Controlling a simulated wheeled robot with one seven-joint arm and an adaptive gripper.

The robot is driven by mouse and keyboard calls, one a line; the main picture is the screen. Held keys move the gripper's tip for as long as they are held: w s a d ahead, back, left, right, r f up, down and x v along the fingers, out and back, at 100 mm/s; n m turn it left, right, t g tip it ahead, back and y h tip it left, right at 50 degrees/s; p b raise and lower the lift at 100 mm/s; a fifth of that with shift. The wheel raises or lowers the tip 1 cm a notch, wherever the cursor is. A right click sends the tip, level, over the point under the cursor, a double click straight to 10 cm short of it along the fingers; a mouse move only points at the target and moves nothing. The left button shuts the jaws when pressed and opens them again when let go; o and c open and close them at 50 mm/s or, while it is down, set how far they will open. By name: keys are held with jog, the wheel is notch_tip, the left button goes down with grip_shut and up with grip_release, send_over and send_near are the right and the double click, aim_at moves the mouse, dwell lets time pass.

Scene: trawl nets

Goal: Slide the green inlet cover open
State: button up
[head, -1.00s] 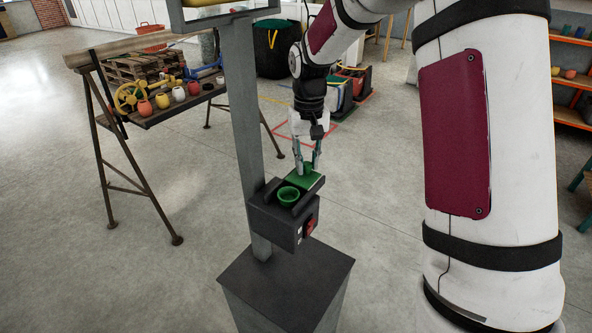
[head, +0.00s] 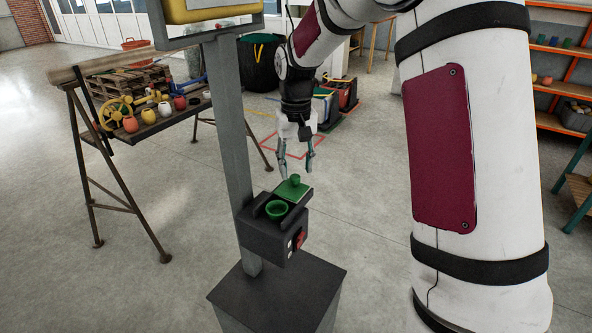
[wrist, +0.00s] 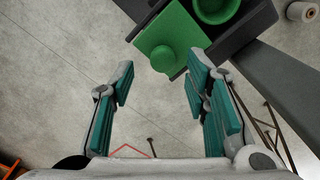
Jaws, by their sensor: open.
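The green inlet cover (head: 294,187) is a flat plate with a round knob on top. It lies on the dark box (head: 268,238), at the side farther from me. The round green inlet (head: 277,209) beside it is uncovered. In the wrist view the cover (wrist: 152,35) and its knob (wrist: 163,59) show at the top, with part of the inlet (wrist: 215,8) to the right. My gripper (head: 297,176) is open and empty, above and just behind the knob. In the wrist view its teal-padded fingers (wrist: 160,85) are spread wide, apart from the knob.
The box is fixed to a grey post (head: 232,150) above a dark pedestal (head: 280,290). A red switch (head: 299,239) is on the box's side. A trestle table (head: 150,130) with colored floats stands at left. The floor around is mostly clear.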

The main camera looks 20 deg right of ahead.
aim_at(296, 175)
notch_tip(296, 175, up, 10)
dwell(0.3)
dwell(0.4)
jog(key=s+a+r+n+t, duration=0.1)
jog(key=s+a+r, duration=0.15)
jog(key=s, duration=0.55)
jog(key=s+a+r+t, duration=0.15)
jog(key=s+r, duration=0.25)
jog(key=s, duration=0.4)
jog(key=s+f+t, duration=0.1)
jog(key=s+f, duration=0.1)
jog(key=s, duration=0.5)
jog(key=s+a+f+t, duration=0.1)
jog(key=s+f, duration=0.1)
jog(key=s, duration=0.5)
jog(key=shift+f+n, duration=0.25)
jog(key=shift+n, duration=0.15)
